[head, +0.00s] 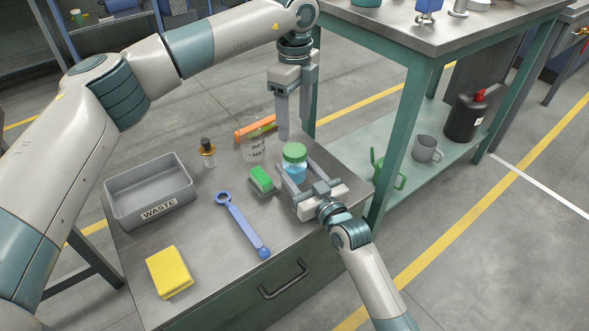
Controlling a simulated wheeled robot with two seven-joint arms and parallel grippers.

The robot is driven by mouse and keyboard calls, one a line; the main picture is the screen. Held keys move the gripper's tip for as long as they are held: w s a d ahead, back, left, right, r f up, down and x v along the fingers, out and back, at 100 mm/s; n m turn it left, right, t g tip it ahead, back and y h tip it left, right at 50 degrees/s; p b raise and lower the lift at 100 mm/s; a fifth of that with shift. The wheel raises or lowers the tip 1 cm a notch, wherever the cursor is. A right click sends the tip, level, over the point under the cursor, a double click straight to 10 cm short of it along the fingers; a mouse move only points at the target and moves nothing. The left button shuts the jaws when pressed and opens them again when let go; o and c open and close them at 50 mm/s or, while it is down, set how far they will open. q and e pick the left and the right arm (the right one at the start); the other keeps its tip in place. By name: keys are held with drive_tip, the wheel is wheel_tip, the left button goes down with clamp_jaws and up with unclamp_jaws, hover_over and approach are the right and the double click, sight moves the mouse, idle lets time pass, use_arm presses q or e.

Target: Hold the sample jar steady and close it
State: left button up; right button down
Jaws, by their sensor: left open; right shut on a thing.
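The sample jar (296,173) stands on the small grey metal table, with blue contents showing through its side. A green lid (294,151) sits on top of it; I cannot tell how tightly. My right gripper (295,178) comes in from the front right and is shut around the jar's body, one finger on each side. My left gripper (294,133) points down just behind and above the jar, close to the lid. Its fingers are apart and nothing shows between them.
A green-topped sponge (262,180) lies just left of the jar. A glass beaker (253,147), orange strip (243,133) and dropper bottle (208,153) are behind. A blue wrench (243,228), grey waste tray (119,208) and yellow sponge (169,272) lie leftward. A green-framed bench (419,50) stands close behind right.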

sight(295, 150)
use_arm(q)
drive_tip(key=shift+f, duration=0.1)
drive_tip(key=shift+f, duration=3.95)
drive_tip(key=c, duration=1.2)
drive_tip(key=shift+o, duration=0.2)
